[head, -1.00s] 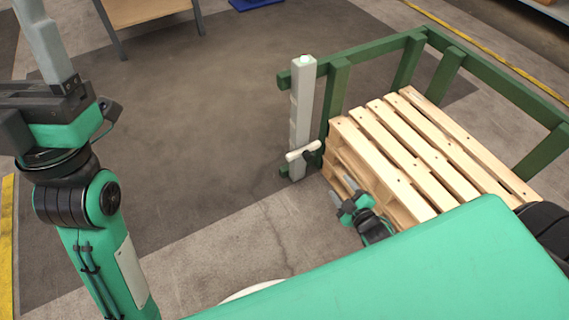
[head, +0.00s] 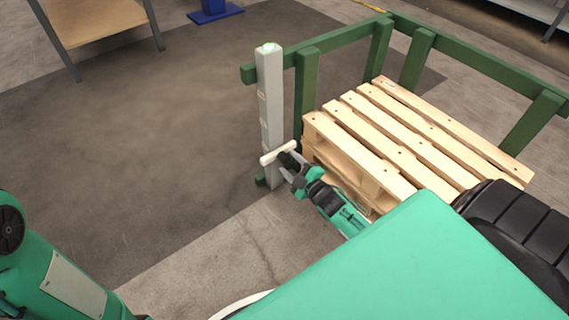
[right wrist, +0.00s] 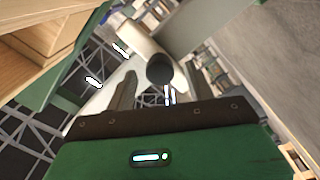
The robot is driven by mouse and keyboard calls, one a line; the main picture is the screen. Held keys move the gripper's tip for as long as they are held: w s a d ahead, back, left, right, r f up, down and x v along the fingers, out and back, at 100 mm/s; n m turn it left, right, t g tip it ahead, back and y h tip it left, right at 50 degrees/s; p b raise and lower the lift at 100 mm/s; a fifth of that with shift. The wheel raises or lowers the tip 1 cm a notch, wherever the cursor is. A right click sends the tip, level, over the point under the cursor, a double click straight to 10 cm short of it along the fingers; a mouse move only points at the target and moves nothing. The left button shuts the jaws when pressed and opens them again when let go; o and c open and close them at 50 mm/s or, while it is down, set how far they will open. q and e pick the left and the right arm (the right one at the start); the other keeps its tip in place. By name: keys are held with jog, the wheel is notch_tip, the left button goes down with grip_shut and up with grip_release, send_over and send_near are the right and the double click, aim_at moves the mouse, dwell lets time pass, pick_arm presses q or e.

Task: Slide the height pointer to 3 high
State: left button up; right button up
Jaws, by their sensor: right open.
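The height pointer has a pale crossbar handle (head: 278,152) and sits low on the grey upright post (head: 270,100) beside the pallet stack. My right gripper (head: 288,166) is open at the handle, its fingertips close to the bar. In the right wrist view the pale bar (right wrist: 133,38) and a dark round end (right wrist: 160,69) lie just ahead of the open right fingers (right wrist: 158,88). Whether the fingers touch the handle I cannot tell. Height marks on the post are not readable. My left gripper is out of view.
A wooden pallet stack (head: 385,135) stands right of the post, within a green rail frame (head: 470,62). A wooden-topped table (head: 95,22) and a blue stand (head: 213,12) are at the back. The floor left of the post is clear.

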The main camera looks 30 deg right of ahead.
aim_at(287, 161)
jog(key=shift+w+f+b, duration=0.15)
jog(key=shift+w+b, duration=0.3)
jog(key=shift+w, duration=0.75)
jog(key=shift+w+a, duration=0.1)
jog(key=shift+w, duration=0.4)
